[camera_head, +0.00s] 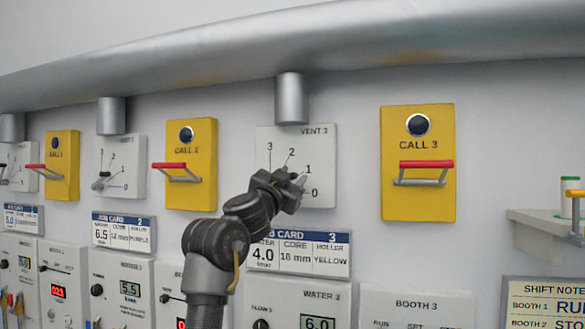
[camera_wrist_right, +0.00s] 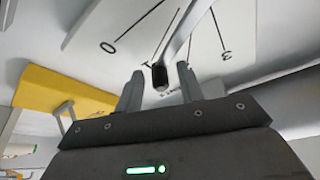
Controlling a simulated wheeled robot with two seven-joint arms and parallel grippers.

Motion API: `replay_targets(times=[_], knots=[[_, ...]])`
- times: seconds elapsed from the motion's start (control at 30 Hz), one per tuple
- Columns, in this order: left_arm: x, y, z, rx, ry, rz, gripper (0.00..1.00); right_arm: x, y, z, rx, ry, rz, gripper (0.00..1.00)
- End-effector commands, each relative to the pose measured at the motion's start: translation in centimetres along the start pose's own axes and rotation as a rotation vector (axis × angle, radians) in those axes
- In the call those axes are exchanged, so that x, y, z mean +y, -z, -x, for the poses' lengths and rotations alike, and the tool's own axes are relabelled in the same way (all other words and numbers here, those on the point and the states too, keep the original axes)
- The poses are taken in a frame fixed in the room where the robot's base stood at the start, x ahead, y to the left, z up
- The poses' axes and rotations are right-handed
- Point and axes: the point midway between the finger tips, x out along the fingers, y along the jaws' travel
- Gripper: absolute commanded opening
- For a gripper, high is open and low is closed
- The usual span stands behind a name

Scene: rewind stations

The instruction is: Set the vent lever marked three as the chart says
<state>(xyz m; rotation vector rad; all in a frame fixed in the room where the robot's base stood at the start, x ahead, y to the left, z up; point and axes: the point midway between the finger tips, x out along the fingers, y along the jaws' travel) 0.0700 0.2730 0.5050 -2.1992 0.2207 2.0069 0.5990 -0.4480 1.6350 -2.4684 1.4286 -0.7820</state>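The white VENT 3 panel (camera_head: 325,140) is on the wall at centre, with marks 0 to 3. My right gripper (camera_head: 292,184) is in front of its lower part and hides the dial centre. In the right wrist view, my right gripper (camera_wrist_right: 160,85) has its fingers apart. The black-tipped grey lever (camera_wrist_right: 160,76) reaches down to the gap between them, with space visible on both sides. I cannot tell which mark the lever points to. My left gripper is not in view.
The yellow CALL 3 box (camera_head: 418,195) with a red-topped handle is right of the panel; CALL 2 (camera_head: 205,140) is left. A silver pipe (camera_head: 291,98) comes down just above the panel. A shelf (camera_head: 545,222) and shift note (camera_head: 545,300) are at right.

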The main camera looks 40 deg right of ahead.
Motion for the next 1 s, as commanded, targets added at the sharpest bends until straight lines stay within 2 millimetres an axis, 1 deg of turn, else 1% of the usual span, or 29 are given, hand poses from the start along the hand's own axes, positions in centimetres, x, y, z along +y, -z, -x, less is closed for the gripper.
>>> replay_targets(times=[0.03,0.1,0.4,0.47,0.7,1.0], knots=[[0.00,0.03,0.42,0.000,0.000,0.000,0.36,-0.06,0.15,-0.50,0.000,0.000,0.002,0.38],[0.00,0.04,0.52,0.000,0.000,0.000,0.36,-0.03,0.04,-0.82,0.000,0.000,0.002,0.38],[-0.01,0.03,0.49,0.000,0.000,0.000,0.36,0.03,-0.11,-0.97,-0.001,0.001,0.001,0.38],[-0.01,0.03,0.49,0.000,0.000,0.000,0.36,0.03,-0.10,-0.96,-0.001,0.001,0.001,0.32],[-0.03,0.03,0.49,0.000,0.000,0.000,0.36,0.03,-0.08,-0.95,-0.001,0.001,0.001,0.00],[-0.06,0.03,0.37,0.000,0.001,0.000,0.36,0.36,-0.09,-1.05,0.001,-0.006,-0.003,0.00]])
